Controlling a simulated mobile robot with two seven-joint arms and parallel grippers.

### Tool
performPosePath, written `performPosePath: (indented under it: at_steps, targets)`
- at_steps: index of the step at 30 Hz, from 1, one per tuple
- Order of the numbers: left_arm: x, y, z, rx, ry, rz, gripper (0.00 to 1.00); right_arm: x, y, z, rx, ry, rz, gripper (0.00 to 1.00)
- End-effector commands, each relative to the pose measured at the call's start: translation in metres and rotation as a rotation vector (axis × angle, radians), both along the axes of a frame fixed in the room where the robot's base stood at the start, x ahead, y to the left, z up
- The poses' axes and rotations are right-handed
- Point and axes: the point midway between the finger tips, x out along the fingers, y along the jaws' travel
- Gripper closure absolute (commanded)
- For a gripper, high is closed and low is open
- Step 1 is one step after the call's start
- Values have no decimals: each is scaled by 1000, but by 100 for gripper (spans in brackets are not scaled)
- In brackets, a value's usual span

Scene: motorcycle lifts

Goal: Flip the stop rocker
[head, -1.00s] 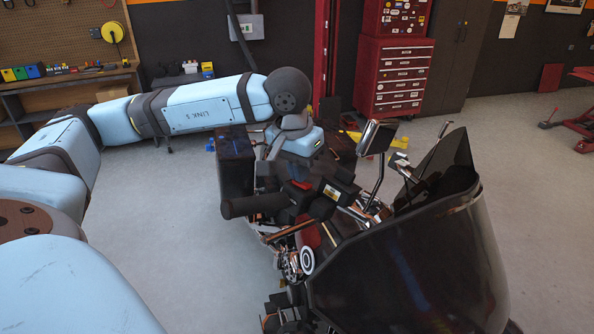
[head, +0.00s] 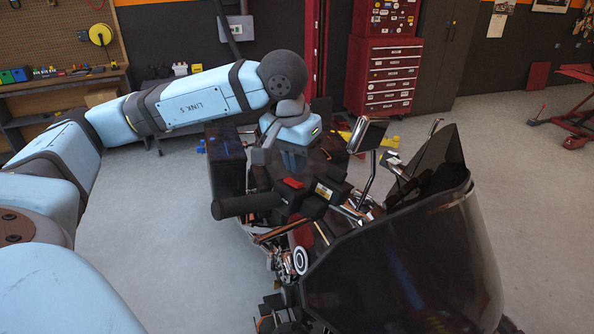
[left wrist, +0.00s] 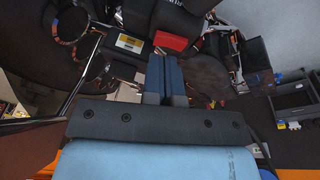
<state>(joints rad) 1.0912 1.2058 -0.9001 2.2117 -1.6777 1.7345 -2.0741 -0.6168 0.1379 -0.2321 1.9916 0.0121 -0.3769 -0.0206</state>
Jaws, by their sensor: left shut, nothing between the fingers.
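The red stop rocker (head: 293,183) sits on a dark switch housing beside the black handlebar grip (head: 247,205) of the motorcycle. In the left wrist view the red rocker (left wrist: 171,43) lies just beyond the fingertips. My left gripper (left wrist: 163,60) is shut and empty, its two blue-grey fingers side by side. A small gap seems to lie between tips and rocker, but contact is hard to judge. In the head view the gripper body hangs over the bike behind the rocker, and its fingertips are not clear. The rocker's tilt is too small to tell. My right gripper is not in view.
A mirror (head: 367,135) on a stalk and the dark windshield (head: 400,265) stand right of the switch housing. A label plate (head: 324,191) is beside the rocker. A red tool chest (head: 385,75) stands behind. Open floor lies left of the bike.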

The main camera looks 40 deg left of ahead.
Motion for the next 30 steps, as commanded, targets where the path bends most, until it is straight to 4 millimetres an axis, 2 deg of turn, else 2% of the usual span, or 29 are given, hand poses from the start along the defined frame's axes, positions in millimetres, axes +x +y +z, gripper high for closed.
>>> performPosePath:
  at_steps: [9, 15, 21, 30]
  targets:
    - [-10, 1, 72, 0, -5, -2, 100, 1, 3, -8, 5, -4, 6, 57]
    - [-15, 2, 102, 0, -2, -2, 100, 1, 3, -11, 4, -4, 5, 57]
    - [-17, 2, 112, 0, 1, -2, 100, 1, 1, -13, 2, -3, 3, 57]
    - [-17, 2, 112, 0, 1, -2, 100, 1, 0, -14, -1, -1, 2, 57]
